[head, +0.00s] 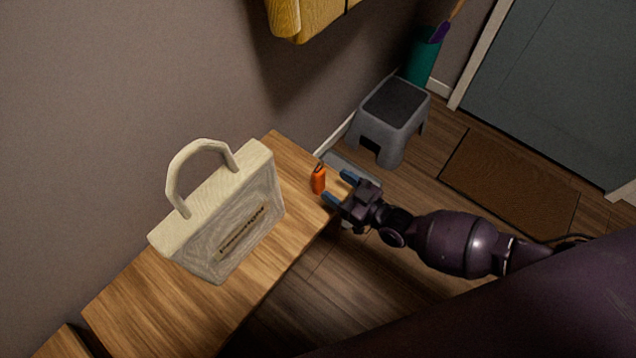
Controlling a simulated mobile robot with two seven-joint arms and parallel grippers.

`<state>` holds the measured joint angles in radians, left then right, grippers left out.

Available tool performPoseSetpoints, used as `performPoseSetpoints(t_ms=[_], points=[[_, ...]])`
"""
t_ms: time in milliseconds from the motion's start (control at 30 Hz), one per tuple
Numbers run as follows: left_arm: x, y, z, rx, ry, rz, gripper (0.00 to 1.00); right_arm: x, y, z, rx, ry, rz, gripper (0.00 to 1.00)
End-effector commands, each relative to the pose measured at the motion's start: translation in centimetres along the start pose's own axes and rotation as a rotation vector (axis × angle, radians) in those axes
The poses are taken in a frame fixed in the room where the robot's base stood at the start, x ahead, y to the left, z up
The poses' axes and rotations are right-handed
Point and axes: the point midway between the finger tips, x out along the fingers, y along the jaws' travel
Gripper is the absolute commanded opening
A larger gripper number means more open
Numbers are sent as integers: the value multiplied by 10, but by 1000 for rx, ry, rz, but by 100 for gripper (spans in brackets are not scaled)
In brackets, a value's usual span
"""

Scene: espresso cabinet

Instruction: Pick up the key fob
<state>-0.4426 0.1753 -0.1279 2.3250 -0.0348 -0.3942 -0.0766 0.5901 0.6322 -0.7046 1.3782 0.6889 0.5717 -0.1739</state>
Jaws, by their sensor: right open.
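The key fob (318,180) is a small orange piece with a dark loop at its top. It is at the right end of the wooden surface, close to the edge. My right gripper (338,187) is open, with its two blue-tipped fingers pointing left toward the fob. The fob shows just to the left of the fingertips, and nothing is between the fingers that I can see. My left gripper is not in view.
A cream handbag (226,222) with an arched handle stands on the wooden surface (150,305), left of the fob. A grey step stool (392,117), a teal bin (421,62) and a brown mat (510,185) are on the floor. A wooden cabinet (305,18) hangs above.

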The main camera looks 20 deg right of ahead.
Motion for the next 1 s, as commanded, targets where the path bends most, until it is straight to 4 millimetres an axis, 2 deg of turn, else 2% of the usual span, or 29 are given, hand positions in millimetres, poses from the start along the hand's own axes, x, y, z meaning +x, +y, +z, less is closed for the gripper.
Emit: performPoseSetpoints(t_ms=[333, 667, 1000], points=[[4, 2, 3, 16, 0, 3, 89, 42, -5, 0, 3, -2, -1, 66], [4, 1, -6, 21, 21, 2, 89, 49, -4, -2, 1, 0, 0, 66], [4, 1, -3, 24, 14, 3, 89, 49, -4, -2, 1, 0, 0, 15]])
